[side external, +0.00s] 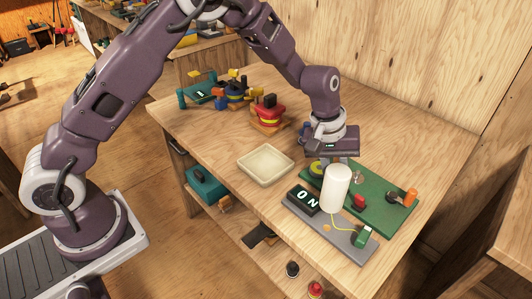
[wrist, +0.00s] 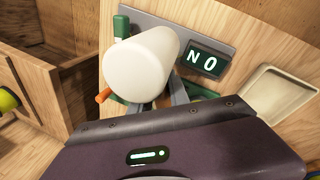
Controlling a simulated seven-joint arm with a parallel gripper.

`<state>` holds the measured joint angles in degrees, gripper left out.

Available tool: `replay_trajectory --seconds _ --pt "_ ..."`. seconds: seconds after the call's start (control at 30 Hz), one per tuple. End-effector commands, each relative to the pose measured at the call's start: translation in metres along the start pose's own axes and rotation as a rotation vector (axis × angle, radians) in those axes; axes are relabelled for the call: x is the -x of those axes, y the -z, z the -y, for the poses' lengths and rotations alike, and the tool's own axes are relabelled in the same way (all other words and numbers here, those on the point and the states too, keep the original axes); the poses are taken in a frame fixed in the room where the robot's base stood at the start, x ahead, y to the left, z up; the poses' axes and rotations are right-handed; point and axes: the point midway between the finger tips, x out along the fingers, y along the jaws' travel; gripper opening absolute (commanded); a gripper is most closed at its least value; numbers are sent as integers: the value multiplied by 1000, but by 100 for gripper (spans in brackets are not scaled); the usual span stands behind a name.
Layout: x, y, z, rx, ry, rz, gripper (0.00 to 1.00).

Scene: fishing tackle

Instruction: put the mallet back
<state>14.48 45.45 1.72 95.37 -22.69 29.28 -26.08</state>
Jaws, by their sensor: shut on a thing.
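The mallet shows as a thick white cylinder (side external: 336,188), upright in the side external view, just below my gripper (side external: 338,163). In the wrist view the white cylinder (wrist: 140,66) fills the space in front of my gripper's grey fingers (wrist: 165,92), which are shut on it. I cannot make out a separate handle. Whether the cylinder touches the board is unclear.
An empty cream tray (side external: 266,163) is to the left. A red reel (side external: 269,112) and other tackle stand farther back. The table's front edge is close to the grey board.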

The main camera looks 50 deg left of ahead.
Motion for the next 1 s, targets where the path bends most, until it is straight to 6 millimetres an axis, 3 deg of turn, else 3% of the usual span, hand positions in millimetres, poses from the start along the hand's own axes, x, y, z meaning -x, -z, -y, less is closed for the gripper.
replay_trajectory --seconds 0.17,0.27,0.37,0.5,0.6,0.7,0.8,0.9,1.0 --pt "10 52 38 148 5 -43 0" --pt "20 88 73 263 10 -75 0" --pt "32 126 118 398 15 -113 0" --pt "54 175 197 615 22 -175 0" --pt "70 198 254 761 26 -216 0" --pt "84 212 300 873 30 -248 0" --pt "93 218 331 947 31 -269 0" --pt "95 220 348 986 33 -279 0" --pt "77 219 357 997 35 -278 0"
